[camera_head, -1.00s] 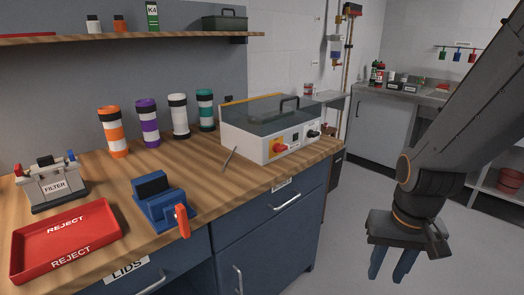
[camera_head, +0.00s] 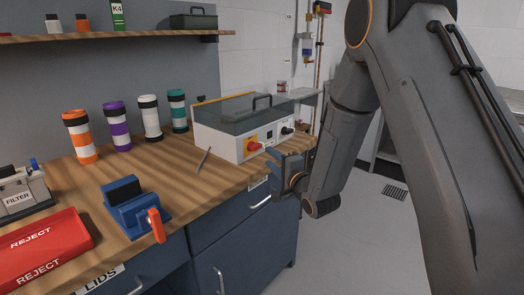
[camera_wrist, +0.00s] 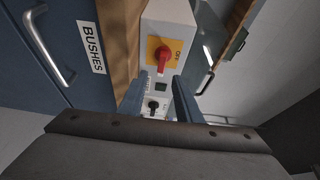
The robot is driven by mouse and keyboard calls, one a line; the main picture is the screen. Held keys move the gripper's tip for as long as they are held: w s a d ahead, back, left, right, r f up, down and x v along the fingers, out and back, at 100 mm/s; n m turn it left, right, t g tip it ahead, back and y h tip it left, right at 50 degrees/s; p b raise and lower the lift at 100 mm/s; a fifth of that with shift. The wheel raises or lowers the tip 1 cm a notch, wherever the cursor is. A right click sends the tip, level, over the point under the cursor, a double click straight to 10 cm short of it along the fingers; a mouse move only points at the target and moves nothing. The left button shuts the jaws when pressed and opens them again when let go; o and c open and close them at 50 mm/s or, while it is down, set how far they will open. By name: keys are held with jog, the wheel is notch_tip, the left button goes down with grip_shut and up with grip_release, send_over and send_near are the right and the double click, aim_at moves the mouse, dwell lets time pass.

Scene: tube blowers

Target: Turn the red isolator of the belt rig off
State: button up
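The belt rig (camera_head: 222,142) is a white box with a clear cover and black handle at the back right of the bench. Its red isolator (camera_head: 253,146) is a red knob on a yellow plate on the front panel. In the wrist view the isolator (camera_wrist: 162,58) is upper centre, with lettering that looks like OFF on the plate's right side. My gripper (camera_head: 276,168) is in front of the panel, right of and below the knob. In the wrist view its two blue fingers (camera_wrist: 160,88) are apart and empty, with the knob beyond their tips, not touched.
A black knob (camera_wrist: 153,104) and a dark square button (camera_wrist: 161,85) are on the same panel. A thin rod (camera_head: 203,160) lies before the rig. A blue fixture with an orange lever (camera_head: 156,225) and a red reject tray (camera_head: 45,248) are left. Open floor lies right.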

aim_at(259, 147)
jog(key=shift+p+x, duration=0.55)
jog(key=shift+x, duration=3.35)
jog(key=shift+s+r, duration=0.1)
jog(key=shift+r, duration=0.05)
grip_shut()
